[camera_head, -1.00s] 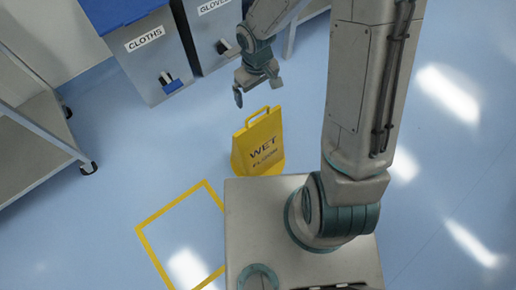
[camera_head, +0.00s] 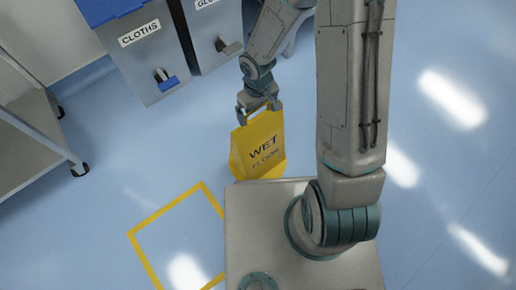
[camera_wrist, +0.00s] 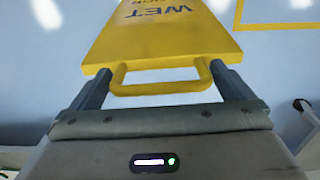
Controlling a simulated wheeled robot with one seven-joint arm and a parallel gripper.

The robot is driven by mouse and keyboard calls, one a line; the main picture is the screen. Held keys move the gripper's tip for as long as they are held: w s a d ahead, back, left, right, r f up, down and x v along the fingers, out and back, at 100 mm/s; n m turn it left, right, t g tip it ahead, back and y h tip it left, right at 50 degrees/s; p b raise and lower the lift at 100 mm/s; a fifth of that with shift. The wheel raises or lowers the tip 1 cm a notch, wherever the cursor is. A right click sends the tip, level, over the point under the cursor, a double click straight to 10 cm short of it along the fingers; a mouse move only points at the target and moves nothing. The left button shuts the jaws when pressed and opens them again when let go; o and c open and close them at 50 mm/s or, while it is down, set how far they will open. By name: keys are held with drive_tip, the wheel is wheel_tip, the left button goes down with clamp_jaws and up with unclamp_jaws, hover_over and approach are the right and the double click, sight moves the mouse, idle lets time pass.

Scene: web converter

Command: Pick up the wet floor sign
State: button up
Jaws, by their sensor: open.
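The yellow wet floor sign (camera_head: 258,146) stands upright on the blue floor, just in front of my base in the head view. Its face reads "WET" with a fainter word under it. My gripper (camera_head: 259,106) is at the top of the sign, by its handle. In the wrist view the sign (camera_wrist: 160,38) fills the upper middle, and its looped handle (camera_wrist: 160,88) lies between the two fingers of my gripper (camera_wrist: 158,84). The fingers are open, one on each side of the handle. Whether they touch it I cannot tell.
A yellow taped outline (camera_head: 150,226) marks the floor at the lower left. Bins labelled CLOTHS (camera_head: 136,60) and GLOVES (camera_head: 212,42) stand behind. A grey wheeled cart (camera_head: 30,135) is at the left. Open floor lies between the cart and the sign.

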drive_tip(key=shift+f, duration=0.1)
drive_tip(key=shift+c, duration=0.3)
drive_tip(key=c, duration=1.5)
